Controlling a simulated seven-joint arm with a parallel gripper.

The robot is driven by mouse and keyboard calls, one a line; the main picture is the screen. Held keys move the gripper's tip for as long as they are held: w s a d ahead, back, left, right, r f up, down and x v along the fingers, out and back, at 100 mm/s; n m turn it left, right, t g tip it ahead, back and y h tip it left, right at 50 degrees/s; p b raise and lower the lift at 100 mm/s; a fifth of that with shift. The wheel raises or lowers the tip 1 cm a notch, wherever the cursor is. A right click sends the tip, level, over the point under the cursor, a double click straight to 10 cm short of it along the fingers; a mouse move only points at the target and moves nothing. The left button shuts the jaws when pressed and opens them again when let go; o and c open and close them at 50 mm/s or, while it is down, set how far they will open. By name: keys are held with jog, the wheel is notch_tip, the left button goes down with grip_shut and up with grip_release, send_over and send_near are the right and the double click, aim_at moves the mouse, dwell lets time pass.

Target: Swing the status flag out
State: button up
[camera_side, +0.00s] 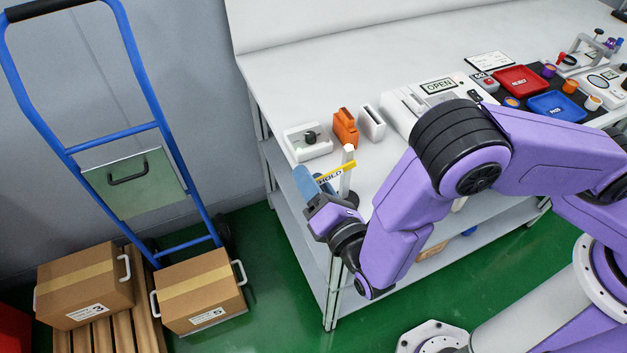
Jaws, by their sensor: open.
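The status flag (338,171) is a narrow yellow plate with dark lettering that looks like "HOLD". It is on a white upright post (346,178) near the front left corner of the workbench. My gripper (318,184) is at the left end of the flag, in front of the bench edge. Its blue fingers point up toward the flag and are open. From this angle I cannot tell whether a finger touches the flag. The lower part of the post is partly hidden by my gripper.
Behind the post stand a white box with a black knob (310,137), an orange holder (345,128) and a white holder (372,123). A red tray (523,80) and a blue tray (557,106) lie at the right. A blue hand truck (112,148) and cartons (198,290) stand left.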

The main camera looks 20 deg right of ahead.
jog(key=shift+c, duration=0.2)
grip_shut()
jog(key=shift+a+r+m, duration=0.1)
jog(key=shift+r+m, duration=0.9)
jog(key=shift+m, duration=0.4)
jog(key=shift+o, duration=0.2)
grip_release()
jog(key=shift+s, duration=0.15)
jog(key=s, duration=1.7)
jog(key=shift+s+d+f, duration=0.15)
jog(key=shift+d+f, duration=0.05)
jog(key=shift+d, duration=0.25)
